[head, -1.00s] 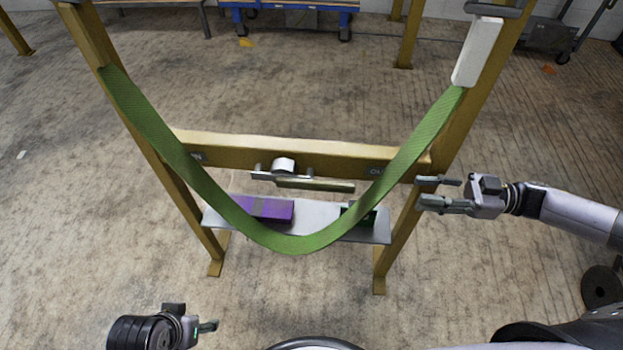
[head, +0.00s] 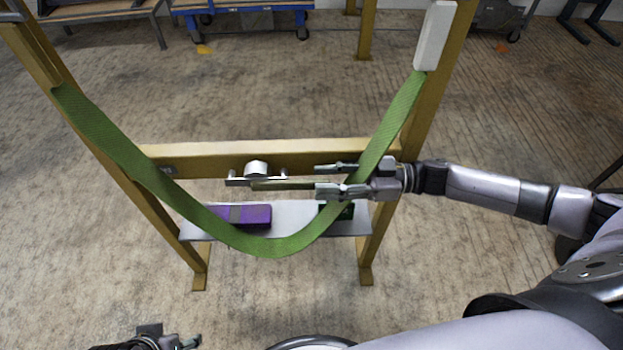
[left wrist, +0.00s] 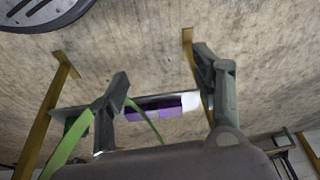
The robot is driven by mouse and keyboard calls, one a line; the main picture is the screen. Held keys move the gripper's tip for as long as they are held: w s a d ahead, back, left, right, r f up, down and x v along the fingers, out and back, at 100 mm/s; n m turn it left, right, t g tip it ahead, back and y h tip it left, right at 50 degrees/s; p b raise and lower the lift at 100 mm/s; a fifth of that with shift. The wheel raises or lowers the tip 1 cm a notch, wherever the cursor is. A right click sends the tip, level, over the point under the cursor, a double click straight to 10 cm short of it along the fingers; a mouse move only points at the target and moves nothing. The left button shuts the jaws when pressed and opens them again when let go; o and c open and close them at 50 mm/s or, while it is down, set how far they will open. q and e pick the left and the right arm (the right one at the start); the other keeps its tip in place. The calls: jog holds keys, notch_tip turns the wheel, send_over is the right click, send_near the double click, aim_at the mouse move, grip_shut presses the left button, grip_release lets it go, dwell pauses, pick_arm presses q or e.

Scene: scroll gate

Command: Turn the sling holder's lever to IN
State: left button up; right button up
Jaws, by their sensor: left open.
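The lever's brass-coloured handle (head: 283,184) lies nearly level on the front of the yellow crossbeam (head: 215,158), pointing right from its silver pivot (head: 257,169). A small label plate (head: 168,171) at the beam's left is too small to read. The green sling (head: 120,145) hangs in a deep loop in front of the frame. My right gripper (head: 318,179) is open at the handle's right end, its fingers above and below; contact is unclear. My left gripper is low in the head view (head: 196,342), partly cut off; its open fingers show in the left wrist view (left wrist: 162,66).
A grey shelf (head: 292,217) below the beam bears a purple box (head: 250,216) and a dark green item (head: 342,212) partly behind the sling. A white block (head: 435,36) is at the sling's upper right end. Yellow posts stand at both sides. Floor in front is clear.

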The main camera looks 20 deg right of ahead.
aim_at(312, 181)
jog(key=shift+x, duration=1.75)
jog(key=shift+c, duration=0.5)
grip_shut()
